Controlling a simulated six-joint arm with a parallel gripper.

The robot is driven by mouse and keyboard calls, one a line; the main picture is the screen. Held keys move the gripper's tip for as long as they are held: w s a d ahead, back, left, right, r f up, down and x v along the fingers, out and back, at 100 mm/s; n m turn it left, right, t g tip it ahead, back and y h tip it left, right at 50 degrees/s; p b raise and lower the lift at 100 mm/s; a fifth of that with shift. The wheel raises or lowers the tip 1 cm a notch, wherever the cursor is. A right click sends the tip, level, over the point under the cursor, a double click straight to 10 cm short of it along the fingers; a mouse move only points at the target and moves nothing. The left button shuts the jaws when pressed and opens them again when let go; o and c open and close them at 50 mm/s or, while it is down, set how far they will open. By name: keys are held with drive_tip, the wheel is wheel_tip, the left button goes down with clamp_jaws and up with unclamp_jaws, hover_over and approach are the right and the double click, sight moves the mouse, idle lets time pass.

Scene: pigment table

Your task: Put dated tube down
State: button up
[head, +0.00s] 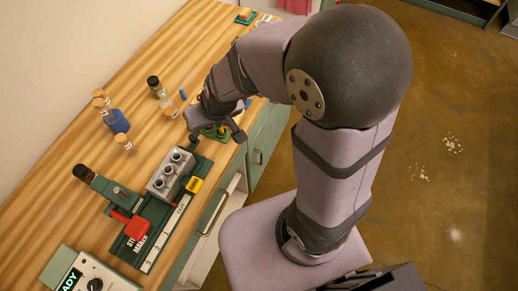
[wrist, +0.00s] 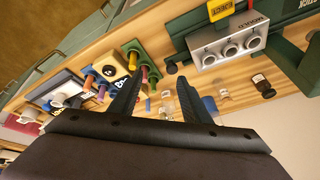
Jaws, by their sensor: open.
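My gripper (head: 216,135) is over the bench's front part, beside the grey mould block; its two fingers stand apart in the wrist view (wrist: 158,95) and nothing shows held between them. Just beyond the fingers in the wrist view is a green rack (wrist: 131,46) with short coloured tubes, among them a red one (wrist: 145,72). In the head view the arm and gripper hide most of this rack. I cannot tell which tube is the dated one; no date is readable.
The grey mould block (head: 171,172) sits on a green station with a red part (head: 137,229). Corked bottles (head: 116,121) and a dark-capped jar (head: 155,87) stand farther back. A control box (head: 95,279) is at the lower left. Bare wood (head: 60,140) lies along the wall.

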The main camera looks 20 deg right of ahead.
drive_tip(key=s+d+m+g+h, duration=0.1)
drive_tip(key=s+d+g, duration=0.3)
drive_tip(key=s+d, duration=0.8)
drive_tip(key=shift+s+d+f+m+h, duration=0.2)
drive_tip(key=shift+s+m+h, duration=0.2)
drive_tip(key=shift+h, duration=0.2)
